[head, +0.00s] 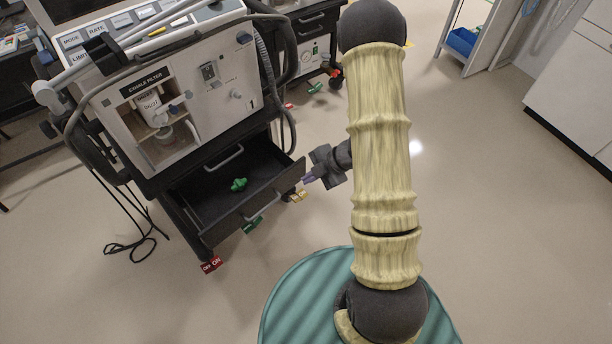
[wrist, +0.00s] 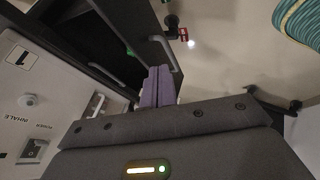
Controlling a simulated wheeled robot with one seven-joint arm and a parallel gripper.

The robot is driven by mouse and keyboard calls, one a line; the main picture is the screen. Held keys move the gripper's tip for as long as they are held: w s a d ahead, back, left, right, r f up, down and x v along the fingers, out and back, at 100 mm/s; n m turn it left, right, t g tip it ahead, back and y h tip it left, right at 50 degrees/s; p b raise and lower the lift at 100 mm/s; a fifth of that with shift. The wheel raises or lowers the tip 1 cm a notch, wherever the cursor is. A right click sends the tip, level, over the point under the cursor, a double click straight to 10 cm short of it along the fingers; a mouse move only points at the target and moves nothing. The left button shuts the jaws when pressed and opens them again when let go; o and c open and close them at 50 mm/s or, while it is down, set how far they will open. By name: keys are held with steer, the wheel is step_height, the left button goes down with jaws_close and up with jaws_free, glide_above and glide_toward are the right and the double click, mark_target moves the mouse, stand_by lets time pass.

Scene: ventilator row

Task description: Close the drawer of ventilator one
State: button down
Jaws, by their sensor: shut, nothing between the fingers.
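Ventilator one (head: 215,90) stands at the left in the head view. A "1" label (wrist: 19,56) shows on its white panel in the wrist view. Its black lower drawer (head: 215,196) is pulled out, with a green piece (head: 239,184) lying inside. The drawer's front with its bar handle (head: 264,207) faces the lower right; it also shows in the wrist view (wrist: 150,28). My gripper (head: 308,178) is shut and empty, its purple fingertips close to the right end of the drawer front. In the wrist view the fingers (wrist: 158,88) overlap the drawer front; I cannot tell whether they touch.
A closed upper drawer with a handle (head: 224,158) sits above the open one. Red tags (head: 211,265) and green pieces are at the cart's casters. Cables (head: 140,243) hang at its left side. Another cart (head: 314,40) stands behind. The floor right of my arm is clear.

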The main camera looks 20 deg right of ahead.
steer(key=b, duration=0.2)
glide_toward(276, 185)
step_height(276, 185, down, 4)
steer(key=s, duration=0.3)
steer(key=w+a, duration=0.1)
steer(key=w, duration=0.1)
steer(key=w+a, duration=0.1)
steer(key=w, duration=0.1)
steer(key=shift+a+r, duration=0.15)
steer(key=shift+a, duration=0.15)
